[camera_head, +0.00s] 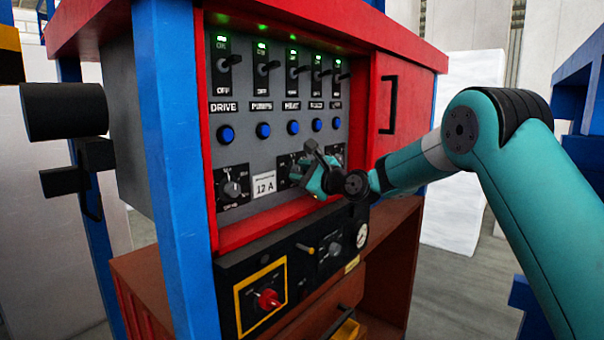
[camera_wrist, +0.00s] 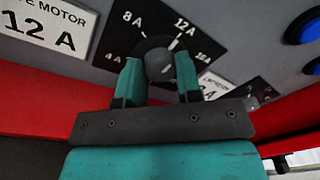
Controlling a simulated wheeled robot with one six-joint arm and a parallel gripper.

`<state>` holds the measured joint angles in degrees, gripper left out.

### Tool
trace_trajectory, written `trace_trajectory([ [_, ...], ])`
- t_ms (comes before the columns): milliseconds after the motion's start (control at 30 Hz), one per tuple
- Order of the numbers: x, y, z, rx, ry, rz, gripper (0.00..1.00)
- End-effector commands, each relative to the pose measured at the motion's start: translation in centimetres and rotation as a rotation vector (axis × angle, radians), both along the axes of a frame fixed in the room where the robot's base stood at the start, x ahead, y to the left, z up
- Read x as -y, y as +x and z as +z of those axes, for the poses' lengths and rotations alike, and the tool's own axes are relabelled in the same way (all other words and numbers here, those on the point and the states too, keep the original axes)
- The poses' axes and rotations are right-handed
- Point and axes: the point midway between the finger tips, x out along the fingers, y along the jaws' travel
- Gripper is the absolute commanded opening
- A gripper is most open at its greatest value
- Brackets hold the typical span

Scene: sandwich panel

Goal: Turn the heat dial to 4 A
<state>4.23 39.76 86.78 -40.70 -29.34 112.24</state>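The heat dial (camera_wrist: 158,50) is a round dark knob on a black plate (camera_wrist: 117,48) marked 4 A, 8 A, 12 A and a higher value. Its white pointer line points toward 12 A. My gripper (camera_wrist: 160,77) has its two teal fingers on either side of the knob, close to it. The fingers are apart with the knob between them; whether they press on it I cannot tell. In the head view my gripper (camera_head: 318,177) is at the panel's lower row and hides most of this dial.
A placard (camera_wrist: 45,27) reading 12 A is left of the dial, and another placard (camera_wrist: 214,86) is partly hidden at right. Blue buttons (camera_head: 293,127) and toggle switches (camera_head: 299,70) are above. A black lower panel (camera_head: 228,282) with a red knob (camera_head: 268,299) juts out below.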

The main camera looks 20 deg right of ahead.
Motion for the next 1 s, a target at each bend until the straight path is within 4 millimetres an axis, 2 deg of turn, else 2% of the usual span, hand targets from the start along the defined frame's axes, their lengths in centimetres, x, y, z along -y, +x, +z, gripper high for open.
trace_trajectory([
  [467,0.0,0.0,-0.48,0.072,-0.097,0.001,0.09],
  [1000,-0.01,0.02,-0.8,0.357,-0.489,0.001,0.09],
])
